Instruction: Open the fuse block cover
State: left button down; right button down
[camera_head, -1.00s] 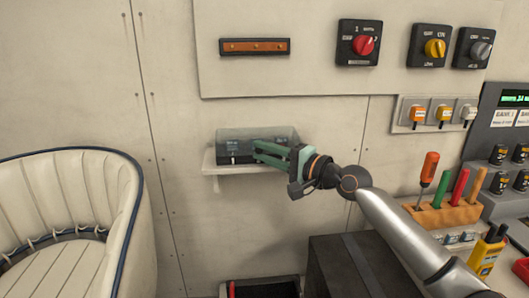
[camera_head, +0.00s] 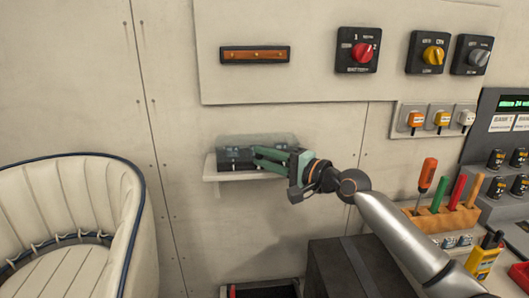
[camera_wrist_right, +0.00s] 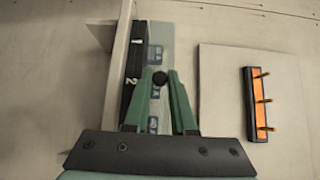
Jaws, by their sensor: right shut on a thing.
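The fuse block (camera_head: 232,158) is a dark box on a small white wall shelf. Its see-through cover (camera_head: 262,140) stands partly raised over the top. In the right wrist view the block (camera_wrist_right: 132,65) is a black strip with white marks, and the cover (camera_wrist_right: 157,40) is a pale greenish pane beside it. My right gripper (camera_head: 256,153), with green fingers, is at the front of the cover. In the wrist view its fingers (camera_wrist_right: 160,80) are closed around the cover's small black knob (camera_wrist_right: 159,78). My left gripper is out of view.
The white shelf (camera_head: 212,171) is under the block. A wall panel with a bus bar (camera_head: 254,54) and rotary switches (camera_head: 358,50) is above. A dark box (camera_head: 335,263) stands below my right arm. A tool rack (camera_head: 440,219) is at the right, a padded seat (camera_head: 65,200) at the left.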

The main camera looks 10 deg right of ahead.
aim_at(264, 142)
jog(key=shift+r+m+g+h+p, duration=0.55)
jog(key=shift+r+p, duration=0.85)
jog(key=shift+p, duration=2.2)
jog(key=shift+r+m+p, duration=0.15)
jog(key=shift+m+p, duration=0.1)
jog(key=shift+p, duration=0.1)
jog(key=shift+r+m+g, duration=0.3)
jog(key=shift+r+g, duration=0.05)
jog(key=shift+g, duration=0.1)
jog(key=shift+w+r+m+g+h, duration=0.3)
jog(key=shift+r+m+g, duration=0.1)
jog(key=shift+r+g, duration=0.15)
jog(key=shift+w+r+m+g+h, duration=0.25)
jog(key=shift+r+m+g, duration=0.2)
jog(key=shift+r, duration=0.2)
jog(key=c, duration=0.8)
grip_release()
jog(key=shift+o, duration=0.2)
